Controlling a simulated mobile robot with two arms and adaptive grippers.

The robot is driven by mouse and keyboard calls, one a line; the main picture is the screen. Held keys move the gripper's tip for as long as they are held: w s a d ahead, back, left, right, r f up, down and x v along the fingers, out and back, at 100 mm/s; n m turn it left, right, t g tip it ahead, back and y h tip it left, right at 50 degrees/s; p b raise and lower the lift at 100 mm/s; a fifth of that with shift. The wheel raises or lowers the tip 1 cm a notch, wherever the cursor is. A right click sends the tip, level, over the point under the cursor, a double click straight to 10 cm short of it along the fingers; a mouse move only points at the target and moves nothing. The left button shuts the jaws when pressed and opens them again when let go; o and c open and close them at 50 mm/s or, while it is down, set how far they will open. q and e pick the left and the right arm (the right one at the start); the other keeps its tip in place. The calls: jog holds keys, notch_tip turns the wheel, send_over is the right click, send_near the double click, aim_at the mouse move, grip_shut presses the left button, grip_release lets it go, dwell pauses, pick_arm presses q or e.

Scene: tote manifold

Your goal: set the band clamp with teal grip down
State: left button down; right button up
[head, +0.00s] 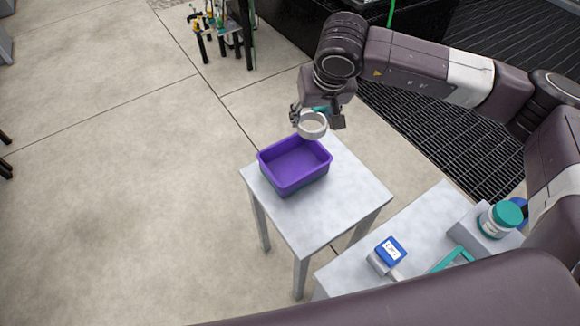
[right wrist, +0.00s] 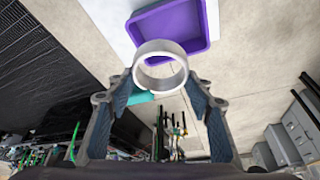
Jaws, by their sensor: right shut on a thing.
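The band clamp is a pale metal ring (head: 312,126) with a teal grip (head: 320,109). My right gripper (head: 318,116) is shut on it and holds it in the air, near the back rim of a purple tote (head: 298,184). In the right wrist view the ring (right wrist: 138,66) stands out beyond the fingers (right wrist: 158,104), with part of the teal grip (right wrist: 141,97) between them. The fingers partly hide the grip. My left gripper is not in view.
The tote stands on a small grey table (head: 345,205) with bare top to its right and front. A second table (head: 345,272) nearer me carries a blue-topped item (head: 391,248), a teal-lidded jar (head: 503,216) and a teal-handled thing (head: 452,259).

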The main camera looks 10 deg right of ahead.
jog(key=w+a+f, duration=0.1)
jog(key=w+f, duration=0.2)
jog(key=w, duration=0.2)
jog(key=b, duration=0.6)
send_over(297, 163)
jog(key=s, duration=0.2)
jog(key=f, duration=1.4)
jog(key=shift+w+f, duration=0.2)
jog(key=shift+f, duration=0.2)
notch_tip(297, 163, down, 6)
jog(key=b, duration=0.3)
jog(key=shift+r, duration=0.1)
jog(key=o, duration=1.5)
